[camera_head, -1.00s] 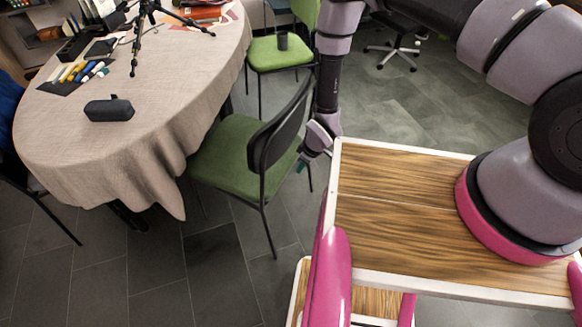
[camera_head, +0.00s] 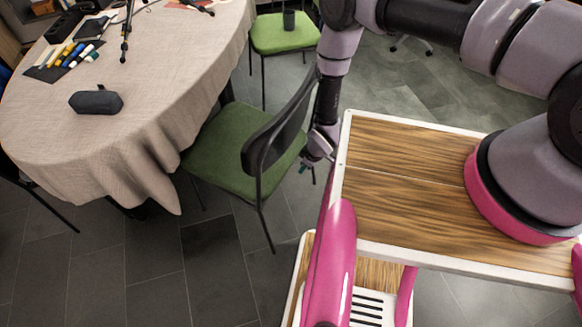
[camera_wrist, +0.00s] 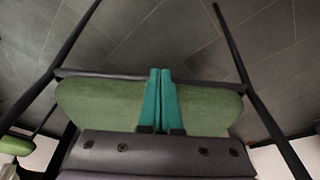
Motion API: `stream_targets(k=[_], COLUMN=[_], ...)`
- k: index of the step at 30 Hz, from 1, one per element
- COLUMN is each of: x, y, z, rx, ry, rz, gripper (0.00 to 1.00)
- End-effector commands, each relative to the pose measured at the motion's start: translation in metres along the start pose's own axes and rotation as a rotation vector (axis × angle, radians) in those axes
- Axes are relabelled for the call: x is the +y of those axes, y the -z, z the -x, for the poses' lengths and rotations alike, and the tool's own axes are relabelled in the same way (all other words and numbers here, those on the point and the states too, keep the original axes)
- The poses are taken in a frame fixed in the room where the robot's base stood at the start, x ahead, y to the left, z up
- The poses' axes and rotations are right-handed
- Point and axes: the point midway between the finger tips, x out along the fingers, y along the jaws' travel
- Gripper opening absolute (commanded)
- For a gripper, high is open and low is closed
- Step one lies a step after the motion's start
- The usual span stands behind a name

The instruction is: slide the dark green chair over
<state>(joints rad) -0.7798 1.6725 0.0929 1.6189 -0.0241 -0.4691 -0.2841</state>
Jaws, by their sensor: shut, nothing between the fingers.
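The dark green chair (camera_head: 222,158) stands at the right side of the round table, its seat partly under the hanging cloth. Its black backrest (camera_head: 262,150) faces right, towards me. My gripper (camera_head: 303,168) is low, just right of the backrest in the head view. In the wrist view my teal fingertips (camera_wrist: 160,76) are pressed together with nothing between them. I cannot tell whether the fingers touch the chair.
The cloth-covered table (camera_head: 160,95) carries a dark case (camera_head: 96,101), markers and a tripod. A lighter green chair (camera_head: 283,35) with a dark cup stands behind. My own wood-topped base is at the right. Tiled floor (camera_head: 140,260) is open in front of the table.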

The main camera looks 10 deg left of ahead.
Motion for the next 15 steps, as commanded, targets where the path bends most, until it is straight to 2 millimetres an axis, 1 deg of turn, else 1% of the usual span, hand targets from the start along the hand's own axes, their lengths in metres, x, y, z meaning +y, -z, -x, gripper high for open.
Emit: stream_targets(k=[1, 5, 7, 9, 15], x=[-0.001, -0.001, 0.0, 0.0, 0.0], y=[-0.001, -0.001, 0.012, 0.021, 0.037], z=[-0.013, -0.039, -0.043, -0.045, -0.05], rx=[-0.001, 0.0, 0.003, 0.002, 0.001], ry=[0.001, 0.0, -0.001, -0.001, 0.0], rz=[0.0, 0.0, 0.002, 0.002, 0.001], gripper=[0.0, 0.0, 0.0, 0.0, 0.0])
